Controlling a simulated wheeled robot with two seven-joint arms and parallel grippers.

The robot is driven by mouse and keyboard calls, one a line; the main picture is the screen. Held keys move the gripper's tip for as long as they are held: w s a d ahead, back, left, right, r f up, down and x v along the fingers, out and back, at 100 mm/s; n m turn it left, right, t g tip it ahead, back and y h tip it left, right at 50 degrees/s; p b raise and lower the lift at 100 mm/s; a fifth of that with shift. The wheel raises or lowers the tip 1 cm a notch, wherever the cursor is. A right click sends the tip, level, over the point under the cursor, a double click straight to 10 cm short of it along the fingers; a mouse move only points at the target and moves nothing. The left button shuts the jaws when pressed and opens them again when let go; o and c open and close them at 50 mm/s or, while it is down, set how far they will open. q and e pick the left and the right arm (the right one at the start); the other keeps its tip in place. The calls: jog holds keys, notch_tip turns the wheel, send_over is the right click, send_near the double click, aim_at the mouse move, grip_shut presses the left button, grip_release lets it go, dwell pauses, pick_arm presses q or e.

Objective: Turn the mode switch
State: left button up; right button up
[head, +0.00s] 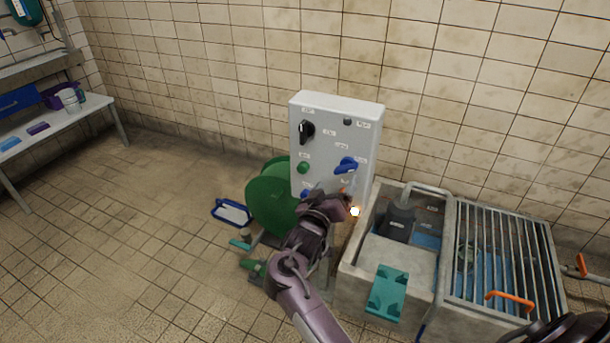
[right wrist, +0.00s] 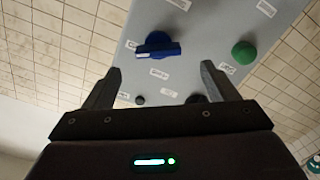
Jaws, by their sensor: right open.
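A grey control box (head: 334,108) stands against the tiled wall. Its face carries a black rotary knob (head: 306,131) at upper left and a blue rotary knob (head: 346,165) at right. The labels are too small to read, so I cannot tell which is the mode switch. My right gripper (head: 346,199) is in front of the box's lower part, below the blue knob. In the right wrist view the gripper (right wrist: 160,84) is open and empty, and the blue knob (right wrist: 158,47) shows beyond the fingers. The black knob (right wrist: 196,98) is partly hidden there.
A green button (head: 303,168) and a small dark knob (head: 348,122) are also on the box. A green reel (head: 268,197) stands left of my arm. A concrete sump (head: 395,255) with a grate (head: 500,250) is at right.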

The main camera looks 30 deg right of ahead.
aim_at(344, 172)
jog(key=shift+w+d+r, duration=0.1)
jog(key=shift+w+d, duration=0.2)
jog(key=shift+d, duration=0.1)
pick_arm(q)
jog(key=r, duration=0.2)
jog(key=shift+d+r+b, duration=0.25)
jog(key=shift+r+b, duration=0.1)
jog(key=shift+r, duration=0.05)
pick_arm(e)
jog(key=x, duration=0.6)
jog(key=shift+w+d, duration=0.15)
jog(key=shift+d, duration=0.2)
jog(key=c, duration=1)
pick_arm(q)
jog(key=shift+w+r, duration=0.1)
